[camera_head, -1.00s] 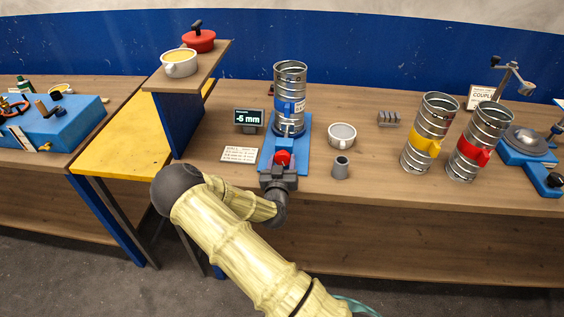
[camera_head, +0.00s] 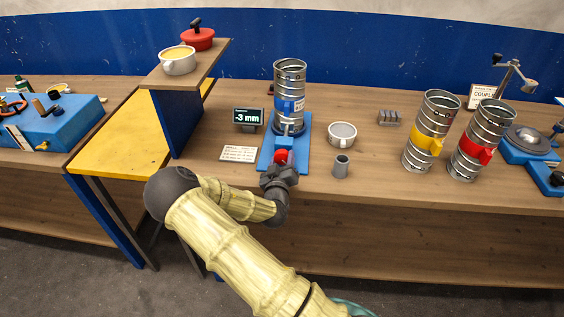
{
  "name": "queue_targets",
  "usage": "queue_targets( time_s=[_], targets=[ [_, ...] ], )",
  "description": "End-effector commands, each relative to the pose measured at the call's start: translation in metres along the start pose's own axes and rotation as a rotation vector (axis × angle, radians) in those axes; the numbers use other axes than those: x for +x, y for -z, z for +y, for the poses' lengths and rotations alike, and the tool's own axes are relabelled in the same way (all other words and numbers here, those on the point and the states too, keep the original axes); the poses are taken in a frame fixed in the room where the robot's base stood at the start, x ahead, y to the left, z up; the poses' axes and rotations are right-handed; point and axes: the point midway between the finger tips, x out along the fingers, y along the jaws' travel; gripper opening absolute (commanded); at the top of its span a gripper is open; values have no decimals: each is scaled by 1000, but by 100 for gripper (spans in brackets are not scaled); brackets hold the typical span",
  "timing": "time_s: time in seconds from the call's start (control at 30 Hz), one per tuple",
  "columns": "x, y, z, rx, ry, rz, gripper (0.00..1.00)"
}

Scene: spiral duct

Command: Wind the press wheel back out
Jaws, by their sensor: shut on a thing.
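The red press wheel (camera_head: 281,156) sits at the front end of the blue press base (camera_head: 303,131), partly hidden by my gripper. My gripper (camera_head: 281,167) is shut on the wheel from the front and looks tilted; its fingertips are hard to make out. A silver spiral duct (camera_head: 289,82) with a blue band stands upright on the press, behind the wheel. The small display (camera_head: 248,116) left of the press reads -3 mm.
Ducts with a yellow band (camera_head: 430,146) and a red band (camera_head: 476,154) stand to the right. A raised shelf (camera_head: 186,73) with pots is at left.

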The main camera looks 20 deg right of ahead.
Motion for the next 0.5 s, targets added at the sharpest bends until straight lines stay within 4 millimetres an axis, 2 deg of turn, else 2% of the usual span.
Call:
queue_targets(
  time_s=[0.17, 0.2, 0.27, 0.5],
  targets=[
    [0, 0, -1, 2, 2, -1, 25],
    [0, 0, -1, 2, 2, -1, 56],
    [0, 0, -1, 2, 2, -1, 67],
    [0, 0, 0, 3, 1, -1, 70]
  ],
)
